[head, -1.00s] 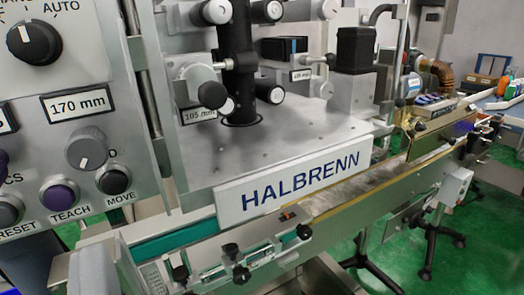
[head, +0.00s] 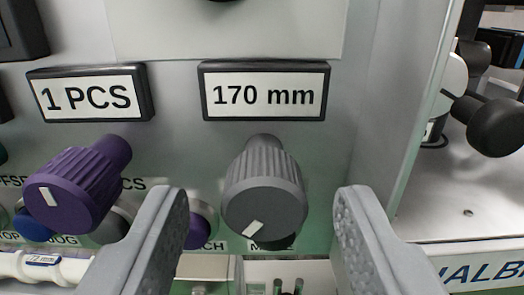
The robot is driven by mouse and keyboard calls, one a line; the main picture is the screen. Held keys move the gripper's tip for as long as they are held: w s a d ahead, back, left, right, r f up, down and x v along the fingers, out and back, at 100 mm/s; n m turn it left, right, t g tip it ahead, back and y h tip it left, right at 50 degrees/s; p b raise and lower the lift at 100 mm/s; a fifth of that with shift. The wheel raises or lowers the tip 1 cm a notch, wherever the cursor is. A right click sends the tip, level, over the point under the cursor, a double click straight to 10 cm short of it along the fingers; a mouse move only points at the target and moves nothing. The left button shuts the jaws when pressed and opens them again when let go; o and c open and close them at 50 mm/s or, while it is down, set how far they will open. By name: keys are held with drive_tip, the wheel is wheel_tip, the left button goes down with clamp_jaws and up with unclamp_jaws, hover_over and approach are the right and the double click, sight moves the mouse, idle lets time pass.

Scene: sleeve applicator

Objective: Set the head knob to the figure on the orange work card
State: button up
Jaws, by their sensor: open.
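A grey ribbed knob (head: 264,195) sits on the panel below a display (head: 264,92) that reads 170 mm. Its white pointer mark is at the lower left of its face. My gripper (head: 258,215) is open, with one finger on each side of the grey knob and apart from it. I do not see the orange work card in this view.
A purple ribbed knob (head: 76,188) is left of my gripper, under a display (head: 88,93) that reads 1 PCS. Buttons below the knobs are partly hidden by the knobs and fingers. A black round knob (head: 494,126) stands off to the right, beyond the panel edge.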

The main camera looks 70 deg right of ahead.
drive_tip(key=shift+w+d, duration=0.25)
drive_tip(key=shift+d, duration=0.35)
drive_tip(key=c, duration=1)
drive_tip(key=shift+m, duration=0.3)
